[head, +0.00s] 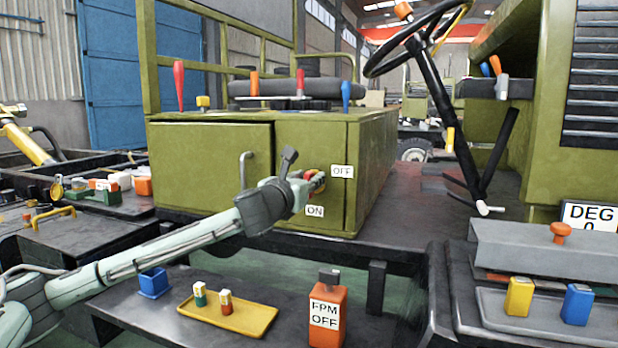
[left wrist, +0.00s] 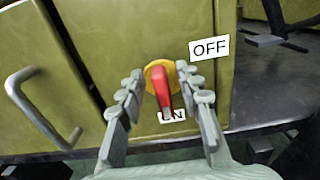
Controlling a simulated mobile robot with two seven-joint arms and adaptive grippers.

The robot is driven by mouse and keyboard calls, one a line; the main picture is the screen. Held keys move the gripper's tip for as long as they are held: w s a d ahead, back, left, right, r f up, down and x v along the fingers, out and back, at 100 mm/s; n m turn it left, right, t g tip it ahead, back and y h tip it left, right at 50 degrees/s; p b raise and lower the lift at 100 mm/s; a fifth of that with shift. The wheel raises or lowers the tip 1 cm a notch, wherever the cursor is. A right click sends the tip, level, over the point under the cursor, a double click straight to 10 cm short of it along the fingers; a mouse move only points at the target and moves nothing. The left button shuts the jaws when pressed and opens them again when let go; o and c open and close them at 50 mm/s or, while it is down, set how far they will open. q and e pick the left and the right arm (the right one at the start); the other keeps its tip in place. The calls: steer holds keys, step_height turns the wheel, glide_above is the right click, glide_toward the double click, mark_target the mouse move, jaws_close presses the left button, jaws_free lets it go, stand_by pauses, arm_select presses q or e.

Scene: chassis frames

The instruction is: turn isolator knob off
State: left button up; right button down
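The isolator knob (left wrist: 163,88) is a red handle on a yellow round plate, on the front of the olive green cabinet. In the left wrist view its handle points down over the ON label (left wrist: 178,116), partly covering it. The OFF label (left wrist: 209,48) is to the upper right of the knob. My left gripper (left wrist: 162,92) is open, with one finger on each side of the handle and gaps visible between. In the head view my left gripper (head: 312,184) partly hides the knob (head: 309,174). My right gripper is not in view.
A grey door handle (head: 244,168) sticks out left of my left gripper. A steering wheel (head: 420,38) is at the upper right.

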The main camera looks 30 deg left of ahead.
arm_select(q)
steer(key=shift+w+a, duration=0.1)
steer(key=shift+w, duration=0.35)
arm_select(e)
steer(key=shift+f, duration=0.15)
arm_select(q)
steer(key=shift+c, duration=0.4)
jaws_close()
